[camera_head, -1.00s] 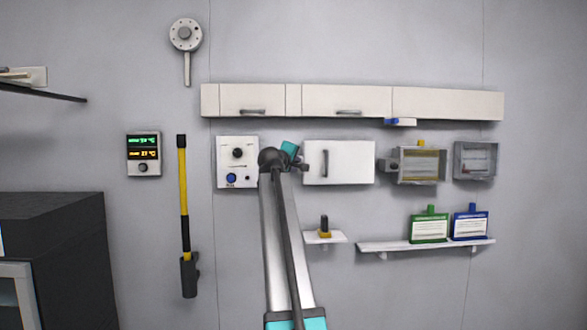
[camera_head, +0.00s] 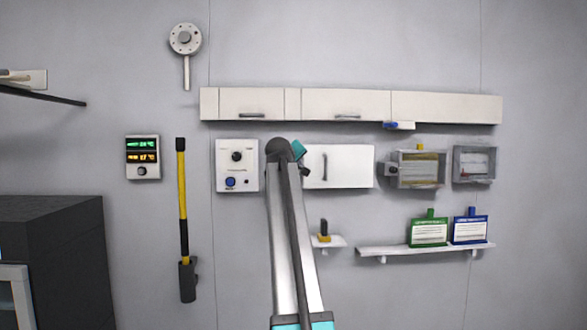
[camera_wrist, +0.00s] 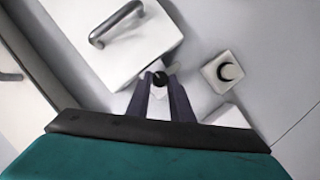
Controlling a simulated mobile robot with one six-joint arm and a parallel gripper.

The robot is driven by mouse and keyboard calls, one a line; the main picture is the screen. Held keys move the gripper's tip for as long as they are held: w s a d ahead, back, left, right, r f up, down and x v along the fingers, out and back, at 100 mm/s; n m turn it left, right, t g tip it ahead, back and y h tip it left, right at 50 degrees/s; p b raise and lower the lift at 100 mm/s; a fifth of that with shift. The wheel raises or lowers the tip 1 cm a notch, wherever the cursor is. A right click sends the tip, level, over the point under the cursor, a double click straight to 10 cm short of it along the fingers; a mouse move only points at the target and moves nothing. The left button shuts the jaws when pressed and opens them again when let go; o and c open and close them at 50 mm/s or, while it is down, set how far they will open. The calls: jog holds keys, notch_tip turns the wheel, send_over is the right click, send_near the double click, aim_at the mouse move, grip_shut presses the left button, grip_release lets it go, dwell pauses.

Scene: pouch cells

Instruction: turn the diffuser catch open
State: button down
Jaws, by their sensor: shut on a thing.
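In the wrist view my gripper (camera_wrist: 160,84) is shut around a small dark round catch (camera_wrist: 160,78), with a short pale lever beside it. The catch sits at the corner of a white box (camera_wrist: 112,42) with a grey bar handle. In the head view this seems to be the white handled box (camera_head: 350,166) on the wall. My arm covers the area at its left edge there, and the catch and fingertips are hidden. The teal part of my gripper (camera_head: 299,150) shows at that edge.
A control panel (camera_head: 236,182) with a black knob is left of my arm. Wall cabinets (camera_head: 345,104) run above. A small shelf (camera_head: 333,242) is below right, and a long shelf (camera_head: 400,250) holds green and blue containers. A white block (camera_wrist: 222,84) with a black knob is close by.

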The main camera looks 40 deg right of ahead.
jog(key=c, duration=1.6)
grip_release()
jog(key=shift+o, duration=0.2)
jog(key=b+v, duration=0.3)
jog(key=v, duration=1)
jog(key=shift+s+a+b, duration=0.2)
jog(key=shift+a+b, duration=0.2)
